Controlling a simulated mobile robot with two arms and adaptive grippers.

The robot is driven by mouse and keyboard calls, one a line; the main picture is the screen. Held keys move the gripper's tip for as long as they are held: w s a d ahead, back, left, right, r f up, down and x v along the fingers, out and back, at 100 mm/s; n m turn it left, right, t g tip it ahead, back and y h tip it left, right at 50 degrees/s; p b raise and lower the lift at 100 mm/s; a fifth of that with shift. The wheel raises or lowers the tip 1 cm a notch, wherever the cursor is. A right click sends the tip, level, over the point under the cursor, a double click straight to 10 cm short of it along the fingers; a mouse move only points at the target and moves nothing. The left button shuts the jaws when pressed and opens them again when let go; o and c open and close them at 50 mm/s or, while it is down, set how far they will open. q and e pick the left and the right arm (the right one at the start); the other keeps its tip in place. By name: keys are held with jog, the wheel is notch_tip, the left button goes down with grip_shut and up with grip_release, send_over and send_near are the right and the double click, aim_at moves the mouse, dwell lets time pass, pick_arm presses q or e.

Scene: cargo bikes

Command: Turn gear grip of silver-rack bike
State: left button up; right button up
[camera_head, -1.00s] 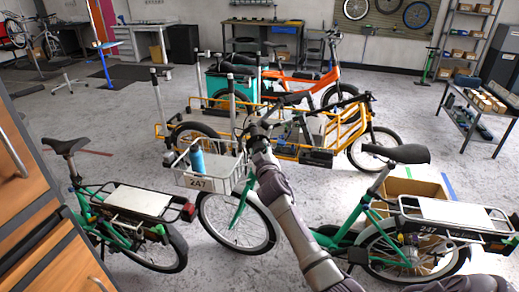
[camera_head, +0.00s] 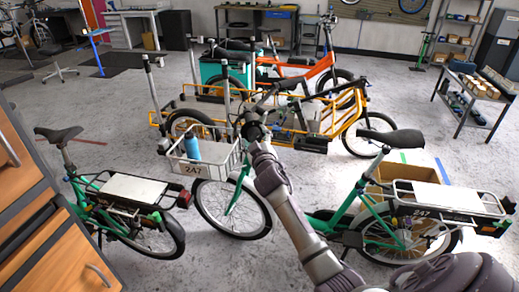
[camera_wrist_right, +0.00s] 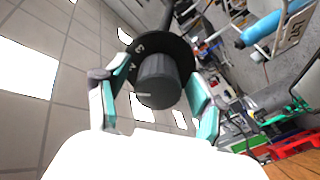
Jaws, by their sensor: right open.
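The silver-rack bike is green, with a silver rear rack (camera_head: 450,197) at the right and a white front basket (camera_head: 204,167) numbered 247. A blue bottle (camera_head: 192,149) stands in the basket. My right arm reaches up to its handlebar, where my right gripper (camera_head: 254,122) is small and dark against the bars. In the right wrist view, a black gear grip (camera_wrist_right: 160,80) with a wider marked collar lies between the two teal-padded fingers of the right gripper (camera_wrist_right: 157,92). The fingers are open on either side of it; contact cannot be told. My left gripper is not in view.
Another green bike with a dark rack (camera_head: 125,190) stands at the left beside a wooden cabinet (camera_head: 75,262). An orange cargo bike (camera_head: 345,125) stands close behind the handlebar. A cardboard box (camera_head: 405,174) sits behind the silver-rack bike.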

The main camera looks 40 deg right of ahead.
jog(key=v, duration=1)
jog(key=shift+s, duration=0.2)
